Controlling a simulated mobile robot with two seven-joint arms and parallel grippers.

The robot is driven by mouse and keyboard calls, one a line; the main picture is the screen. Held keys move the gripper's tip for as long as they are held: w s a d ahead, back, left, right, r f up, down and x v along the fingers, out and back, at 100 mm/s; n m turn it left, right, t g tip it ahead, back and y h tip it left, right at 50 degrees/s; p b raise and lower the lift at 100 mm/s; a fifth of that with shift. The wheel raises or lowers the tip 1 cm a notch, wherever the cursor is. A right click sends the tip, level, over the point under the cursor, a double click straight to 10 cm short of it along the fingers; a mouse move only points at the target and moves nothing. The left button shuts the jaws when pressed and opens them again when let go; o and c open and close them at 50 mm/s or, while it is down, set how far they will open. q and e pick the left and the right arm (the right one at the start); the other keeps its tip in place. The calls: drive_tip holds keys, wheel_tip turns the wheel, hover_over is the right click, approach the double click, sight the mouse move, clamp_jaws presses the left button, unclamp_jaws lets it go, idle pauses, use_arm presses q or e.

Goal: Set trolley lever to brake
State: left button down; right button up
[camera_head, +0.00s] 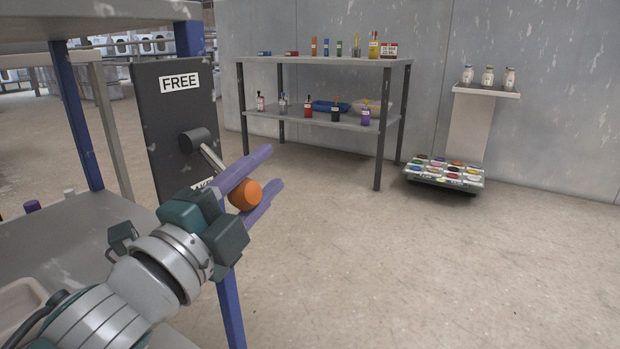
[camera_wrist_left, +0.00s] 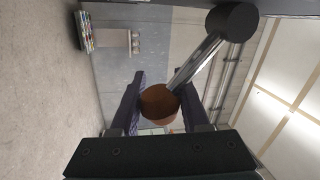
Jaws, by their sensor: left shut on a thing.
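The trolley lever has an orange knob (camera_head: 245,195) on a metal rod (camera_head: 212,156) that comes out of a dark round hub (camera_head: 194,140). The hub sits on a dark upright plate (camera_head: 165,125) with a white FREE label (camera_head: 180,83) near its top. A lower label (camera_head: 203,184) is mostly hidden behind my gripper. The rod slants down and to the right from the hub. My left gripper (camera_head: 262,168) has its purple fingers on either side of the knob and is shut on it. The knob also shows between the fingers in the left wrist view (camera_wrist_left: 160,106). My right gripper is not in view.
The trolley's blue posts (camera_head: 84,130) and grey shelf (camera_head: 50,245) stand at the left, close to my arm. A table (camera_head: 325,60) with bottles stands at the back, beside a low paint tray (camera_head: 443,178). The floor at the right is clear.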

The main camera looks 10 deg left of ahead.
sight(233, 205)
use_arm(q)
drive_tip(key=shift+f, duration=0.1)
idle(0.3)
drive_tip(key=shift+c, duration=1.9)
unclamp_jaws()
drive_tip(key=p+v, duration=0.2)
drive_tip(key=v, duration=0.8)
